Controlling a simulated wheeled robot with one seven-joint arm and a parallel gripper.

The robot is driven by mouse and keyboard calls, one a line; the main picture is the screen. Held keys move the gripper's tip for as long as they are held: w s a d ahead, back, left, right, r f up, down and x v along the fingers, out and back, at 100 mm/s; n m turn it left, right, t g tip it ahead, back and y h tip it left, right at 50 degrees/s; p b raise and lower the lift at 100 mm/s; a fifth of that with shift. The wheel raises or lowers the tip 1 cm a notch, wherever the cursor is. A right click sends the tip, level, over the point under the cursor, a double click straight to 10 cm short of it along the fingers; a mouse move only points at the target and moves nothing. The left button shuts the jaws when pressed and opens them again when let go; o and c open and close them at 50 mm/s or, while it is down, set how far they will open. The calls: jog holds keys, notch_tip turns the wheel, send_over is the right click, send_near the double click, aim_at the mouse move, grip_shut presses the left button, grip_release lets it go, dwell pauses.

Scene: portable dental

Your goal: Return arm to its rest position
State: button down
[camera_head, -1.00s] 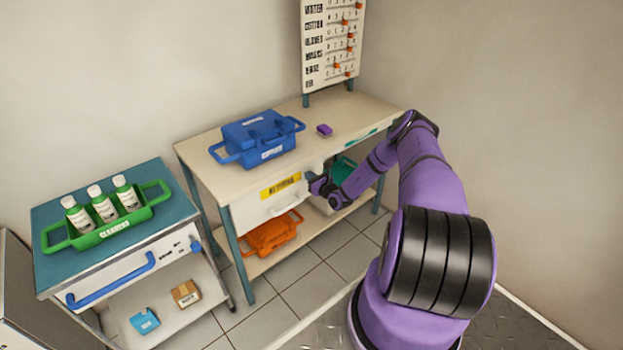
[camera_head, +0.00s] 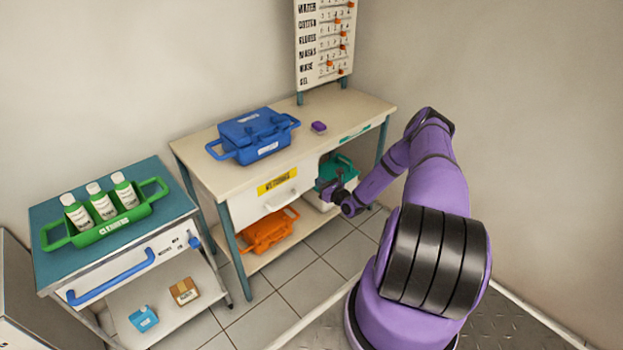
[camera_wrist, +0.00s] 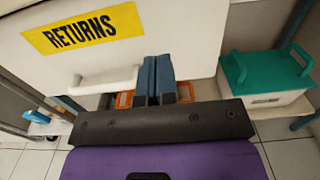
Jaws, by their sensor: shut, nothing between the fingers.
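My gripper (camera_wrist: 156,78) is shut and empty in the wrist view, its two blue-grey fingers pressed together. It sits in front of the white drawer (camera_wrist: 195,30) with the yellow RETURNS label (camera_wrist: 82,30). The drawer's white handle (camera_wrist: 105,80) is just left of the fingers, and I cannot tell whether they touch it. In the head view my gripper (camera_head: 333,190) is at the right end of the same drawer (camera_head: 262,205), in front of the teal-lidded box. My purple arm reaches there from the right.
A blue case (camera_head: 257,142) and a small purple block (camera_head: 318,127) stand on the bench (camera_head: 205,148). An orange crate (camera_head: 268,232) and a teal-lidded box (camera_wrist: 265,72) are on its lower shelf. A green bottle carrier (camera_head: 108,228) stands on the left cart. Floor is clear before the bench.

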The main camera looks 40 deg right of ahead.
jog(key=shift+s+d, duration=0.1)
jog(key=shift+s, duration=2.45)
